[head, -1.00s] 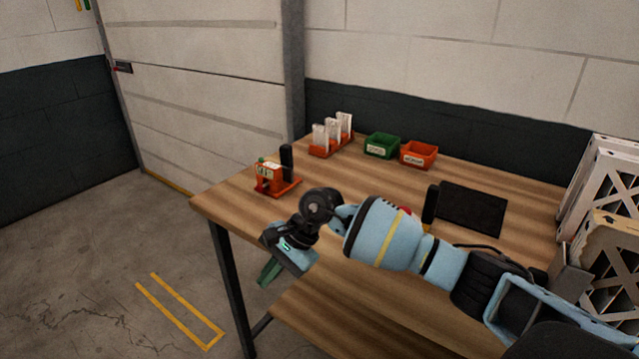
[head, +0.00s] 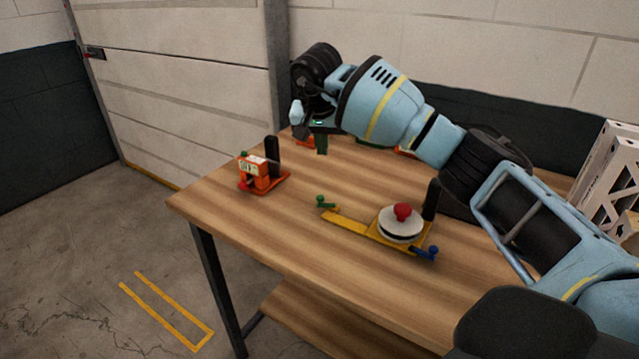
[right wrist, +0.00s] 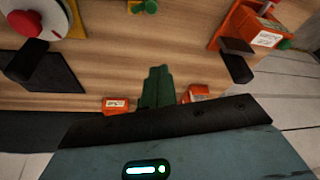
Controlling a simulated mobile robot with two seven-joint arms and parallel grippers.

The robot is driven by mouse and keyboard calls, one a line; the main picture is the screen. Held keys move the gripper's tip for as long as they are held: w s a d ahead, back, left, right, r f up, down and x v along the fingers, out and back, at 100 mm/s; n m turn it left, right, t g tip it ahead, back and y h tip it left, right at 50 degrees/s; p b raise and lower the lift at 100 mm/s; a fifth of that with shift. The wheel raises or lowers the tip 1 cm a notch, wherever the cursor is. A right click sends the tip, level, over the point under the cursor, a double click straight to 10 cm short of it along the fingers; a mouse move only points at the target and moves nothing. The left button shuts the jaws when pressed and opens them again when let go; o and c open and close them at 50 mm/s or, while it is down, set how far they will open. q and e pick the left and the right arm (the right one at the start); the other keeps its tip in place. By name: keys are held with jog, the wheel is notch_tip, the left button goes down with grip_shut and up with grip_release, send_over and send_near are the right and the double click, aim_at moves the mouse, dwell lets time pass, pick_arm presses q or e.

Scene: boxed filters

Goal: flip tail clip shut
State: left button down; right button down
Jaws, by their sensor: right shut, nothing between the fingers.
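A yellow bar-shaped fixture (head: 345,222) lies on the table, carrying a white disc (head: 400,226) with a red knob (head: 403,211). A green clip (head: 321,201) is at its left end and a blue clip (head: 428,253) at its right end. I cannot tell which is the tail clip or how far either is closed. In the right wrist view the green clip (right wrist: 146,6) shows at the top edge, partly cut off. My right gripper (head: 321,148) is shut and empty, above the back of the table, apart from the fixture. Its green fingers (right wrist: 158,82) show together. My left gripper is out of view.
An orange fixture (head: 262,181) with a black post stands on the left of the wooden table (head: 330,270). My right arm mostly hides the bins at the back. A black upright (head: 431,200) stands beside the disc. White crates (head: 606,170) are at far right.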

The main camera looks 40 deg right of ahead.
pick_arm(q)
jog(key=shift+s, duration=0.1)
pick_arm(e)
jog(key=shift+f, duration=0.1)
